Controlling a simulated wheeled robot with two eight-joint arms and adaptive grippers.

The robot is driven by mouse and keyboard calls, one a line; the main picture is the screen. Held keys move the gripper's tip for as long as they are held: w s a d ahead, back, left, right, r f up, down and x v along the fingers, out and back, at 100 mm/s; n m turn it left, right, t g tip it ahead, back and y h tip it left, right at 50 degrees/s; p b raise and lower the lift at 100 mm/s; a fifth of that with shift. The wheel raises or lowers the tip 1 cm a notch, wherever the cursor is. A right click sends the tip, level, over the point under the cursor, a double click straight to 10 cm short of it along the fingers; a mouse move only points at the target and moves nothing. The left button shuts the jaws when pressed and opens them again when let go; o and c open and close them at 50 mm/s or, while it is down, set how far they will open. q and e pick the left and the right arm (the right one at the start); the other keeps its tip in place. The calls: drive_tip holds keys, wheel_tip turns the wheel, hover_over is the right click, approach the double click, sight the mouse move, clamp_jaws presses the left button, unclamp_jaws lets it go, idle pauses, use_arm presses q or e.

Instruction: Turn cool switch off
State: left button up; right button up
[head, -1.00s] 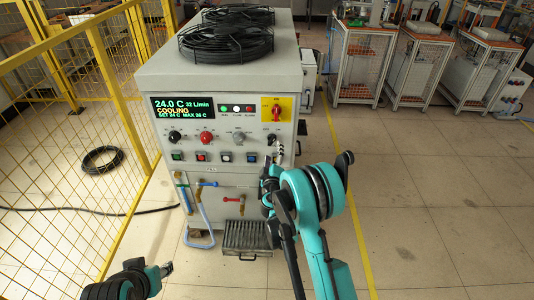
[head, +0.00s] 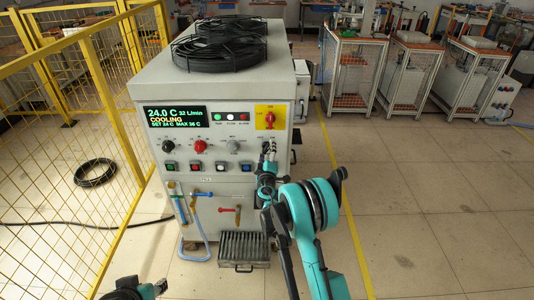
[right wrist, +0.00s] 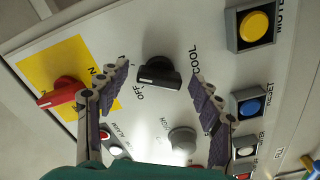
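My right gripper (right wrist: 157,80) is open, with one padded finger on each side of the knob and a visible gap to both. In the head view my right gripper (head: 268,152) is in front of the panel's right side and hides the switch. The display reads COOLING. My left gripper (head: 160,287) barely shows at the bottom edge; its fingers are unclear.
A red knob on a yellow plate (head: 269,117) sits just above the switch. Other knobs and push buttons (head: 220,166) are close by. A yellow fence (head: 75,100) stands left. Open floor (head: 430,210) lies to the right.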

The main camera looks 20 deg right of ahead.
drive_tip(key=c, duration=1.1)
drive_tip(key=shift+n, duration=0.3)
drive_tip(key=n, duration=0.3)
drive_tip(key=shift+n, duration=2)
